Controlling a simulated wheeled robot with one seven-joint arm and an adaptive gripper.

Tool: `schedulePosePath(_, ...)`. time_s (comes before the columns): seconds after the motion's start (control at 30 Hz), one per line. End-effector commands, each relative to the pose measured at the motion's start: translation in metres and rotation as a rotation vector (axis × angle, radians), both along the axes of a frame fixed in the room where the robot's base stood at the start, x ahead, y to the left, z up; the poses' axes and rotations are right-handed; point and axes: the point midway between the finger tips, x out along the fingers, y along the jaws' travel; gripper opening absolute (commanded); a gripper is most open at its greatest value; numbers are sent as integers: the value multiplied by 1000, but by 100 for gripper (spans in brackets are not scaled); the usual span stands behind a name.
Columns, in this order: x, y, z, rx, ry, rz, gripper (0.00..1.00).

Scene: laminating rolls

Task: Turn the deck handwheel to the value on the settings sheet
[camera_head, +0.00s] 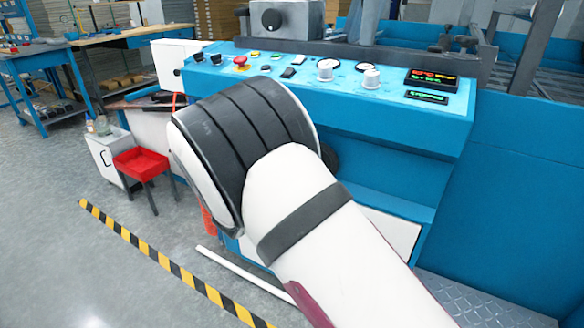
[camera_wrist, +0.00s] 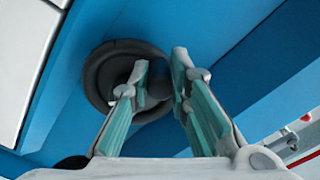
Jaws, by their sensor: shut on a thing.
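The deck handwheel (camera_wrist: 98,78) is a dark round wheel on the blue machine face in the wrist view. In the head view my arm hides the gripper and most of the wheel; a dark rounded edge (camera_head: 330,157) shows just right of my arm, probably the wheel. I cannot make out a settings sheet or any wheel scale in either view.
The blue control panel (camera_head: 290,85) carries knobs, a red button (camera_head: 240,61) and lit displays (camera_head: 432,79) above my arm. A red stool (camera_head: 140,163) and a white cabinet (camera_head: 103,157) stand left. A yellow-black floor stripe (camera_head: 150,252) runs along the front left.

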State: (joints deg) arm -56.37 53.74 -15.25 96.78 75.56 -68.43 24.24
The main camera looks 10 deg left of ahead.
Motion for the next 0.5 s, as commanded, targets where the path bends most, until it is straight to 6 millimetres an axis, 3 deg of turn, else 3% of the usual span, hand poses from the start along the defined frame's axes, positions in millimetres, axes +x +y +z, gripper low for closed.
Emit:
schedulePosePath(0.47, 0, 1, 2, 13, -6, 2, 0)
schedulePosePath(0.5, 0, 1, 2, 13, -6, 1, 24)
